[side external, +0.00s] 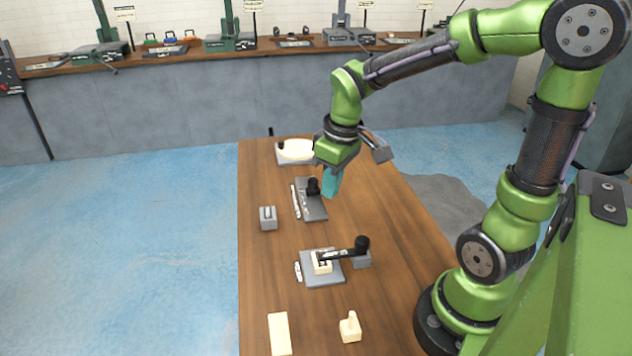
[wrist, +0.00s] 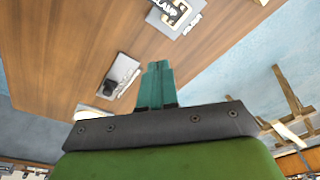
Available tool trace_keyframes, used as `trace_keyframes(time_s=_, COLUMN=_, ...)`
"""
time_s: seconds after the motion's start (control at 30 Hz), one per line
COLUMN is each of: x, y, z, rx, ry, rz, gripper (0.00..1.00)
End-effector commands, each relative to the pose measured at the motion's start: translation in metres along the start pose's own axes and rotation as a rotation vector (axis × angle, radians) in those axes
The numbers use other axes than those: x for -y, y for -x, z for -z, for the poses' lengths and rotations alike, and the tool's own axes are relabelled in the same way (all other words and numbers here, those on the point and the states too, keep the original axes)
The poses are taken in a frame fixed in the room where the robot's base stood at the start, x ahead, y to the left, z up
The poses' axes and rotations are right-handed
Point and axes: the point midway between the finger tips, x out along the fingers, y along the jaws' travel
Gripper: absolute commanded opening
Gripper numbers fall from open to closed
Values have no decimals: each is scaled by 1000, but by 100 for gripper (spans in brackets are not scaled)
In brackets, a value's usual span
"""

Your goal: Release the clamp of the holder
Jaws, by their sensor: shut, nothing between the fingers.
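In the side view the holder is a grey plate (side external: 322,280) with a cream block (side external: 321,264) on it. A black clamp lever (side external: 344,253) reaches over the block and ends in a black knob (side external: 362,243) on the right. My gripper (side external: 331,195), with teal fingers, is shut and empty. It is above the table, farther back than the holder and apart from the lever. The wrist view shows the fingers (wrist: 158,67) together. A plate (wrist: 180,14) marked "CLAMP" is cut by its top edge; the lever's full shape is not visible there.
A grey plate with a black knob (side external: 313,187) lies near my gripper. Behind it is a cream oval piece (side external: 297,150). A small grey block (side external: 268,218) stands left. Two cream parts (side external: 280,334) (side external: 350,328) lie at the front. The wooden table (side external: 390,270) is clear on the right.

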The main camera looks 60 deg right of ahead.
Motion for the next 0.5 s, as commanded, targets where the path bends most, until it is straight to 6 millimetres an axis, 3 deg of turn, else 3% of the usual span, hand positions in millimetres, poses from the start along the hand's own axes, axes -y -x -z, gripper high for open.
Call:
trace_keyframes(time_s=0.23, x=-20, y=-37, z=22, rx=168, ry=538, rz=138, gripper=0)
trace_keyframes(time_s=0.5, x=-36, y=-58, z=42, rx=160, ry=1124, rz=353, gripper=0)
